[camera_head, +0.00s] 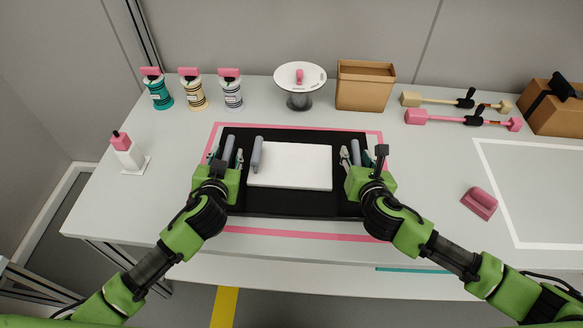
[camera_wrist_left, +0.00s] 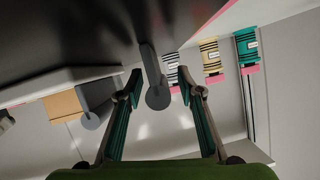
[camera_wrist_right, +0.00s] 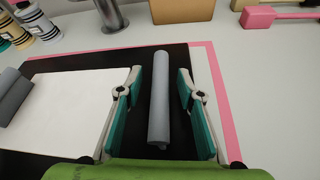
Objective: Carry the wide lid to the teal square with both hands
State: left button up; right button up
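The wide lid appears to be the flat black board (camera_head: 290,205), lying inside a pink outline on the table, with a grey bar handle at each end. The left handle (camera_wrist_left: 153,80) stands between the parted fingers of my left gripper (camera_wrist_left: 164,82). The right handle (camera_wrist_right: 159,100) stands between the parted fingers of my right gripper (camera_wrist_right: 160,78), with gaps on both sides. Both grippers are open. A white panel (camera_head: 305,168) with a grey bar (camera_head: 257,155) lies on the black board. A teal strip (camera_head: 420,269) shows at the table's front edge; no full teal square is visible.
Several pink-topped jars (camera_head: 192,90) stand at the back left. A round white-topped stand (camera_head: 300,78) and cardboard box (camera_head: 365,85) are behind the board. Mallet-like tools (camera_head: 462,119) and a pink block (camera_head: 480,203) lie right. The white-outlined area (camera_head: 545,190) is clear.

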pick_arm(q)
jog(key=shift+w+f, duration=0.1)
jog(key=shift+w, duration=0.05)
pick_arm(e)
jog(key=shift+w, duration=0.15)
pick_arm(q)
grip_shut()
pick_arm(e)
grip_shut()
pick_arm(q)
jog(key=shift+r, duration=0.3)
pick_arm(e)
jog(key=shift+r, duration=0.25)
